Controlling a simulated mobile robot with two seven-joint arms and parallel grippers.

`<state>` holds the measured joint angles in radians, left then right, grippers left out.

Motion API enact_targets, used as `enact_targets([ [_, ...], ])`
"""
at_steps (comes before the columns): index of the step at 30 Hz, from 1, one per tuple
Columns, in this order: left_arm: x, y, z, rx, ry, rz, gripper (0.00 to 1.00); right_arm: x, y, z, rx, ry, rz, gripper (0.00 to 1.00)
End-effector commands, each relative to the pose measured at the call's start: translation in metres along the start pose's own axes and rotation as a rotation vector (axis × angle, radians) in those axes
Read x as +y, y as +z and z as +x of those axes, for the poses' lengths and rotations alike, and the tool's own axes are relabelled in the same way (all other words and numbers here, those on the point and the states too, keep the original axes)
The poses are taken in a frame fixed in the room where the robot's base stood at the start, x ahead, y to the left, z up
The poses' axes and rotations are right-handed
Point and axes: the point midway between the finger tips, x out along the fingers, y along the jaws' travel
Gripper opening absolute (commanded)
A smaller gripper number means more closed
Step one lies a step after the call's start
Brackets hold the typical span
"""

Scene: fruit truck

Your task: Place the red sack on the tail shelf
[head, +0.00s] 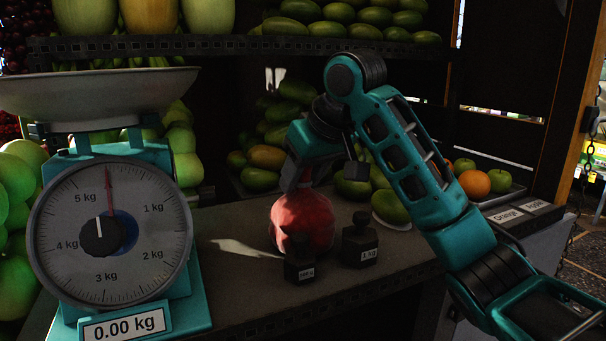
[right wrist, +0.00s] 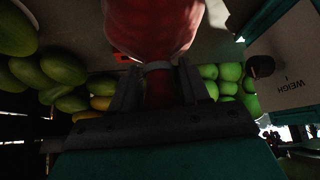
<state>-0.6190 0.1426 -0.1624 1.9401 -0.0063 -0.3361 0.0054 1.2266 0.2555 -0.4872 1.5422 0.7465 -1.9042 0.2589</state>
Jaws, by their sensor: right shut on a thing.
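The red sack (head: 302,221) is on or just above the grey tail shelf (head: 225,222), behind two dark weights; I cannot tell whether its base touches. My right gripper (head: 300,180) comes down from above and is shut on the sack's neck. In the right wrist view the red sack (right wrist: 152,28) fills the top middle, its neck between the two fingers (right wrist: 158,85). My left gripper is not in view.
A teal scale (head: 112,235) reading 0.00 kg stands at the left with an empty pan (head: 95,90). Two black weights (head: 299,262) (head: 360,242) stand close in front of the sack. Mangoes (head: 258,180) and oranges (head: 475,183) lie behind. Bare shelf shows between scale and sack.

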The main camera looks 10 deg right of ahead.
Motion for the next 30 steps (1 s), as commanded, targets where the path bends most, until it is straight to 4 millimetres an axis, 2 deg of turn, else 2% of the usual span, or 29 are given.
enact_targets([
  [2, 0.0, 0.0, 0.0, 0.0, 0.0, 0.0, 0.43, 0.0, 0.0, 0.0, 0.004, 0.0, 0.0, 0.0],
  [3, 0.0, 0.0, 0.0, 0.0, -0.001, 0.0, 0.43, 0.0, 0.001, 0.002, -0.001, 0.0, 0.0, 0.48],
  [11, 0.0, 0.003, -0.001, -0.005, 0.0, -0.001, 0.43, 0.0, 0.001, 0.002, -0.001, 0.0, 0.0, 0.72],
  [21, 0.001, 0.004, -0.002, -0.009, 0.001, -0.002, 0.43, 0.0, -0.001, -0.005, 0.001, 0.0, 0.0, 0.72],
  [25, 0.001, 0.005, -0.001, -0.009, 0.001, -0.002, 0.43, 0.0, -0.001, -0.025, 0.004, 0.0, -0.002, 0.72],
  [30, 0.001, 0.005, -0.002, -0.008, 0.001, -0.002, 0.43, 0.002, -0.001, -0.063, 0.006, 0.007, -0.001, 0.72],
])
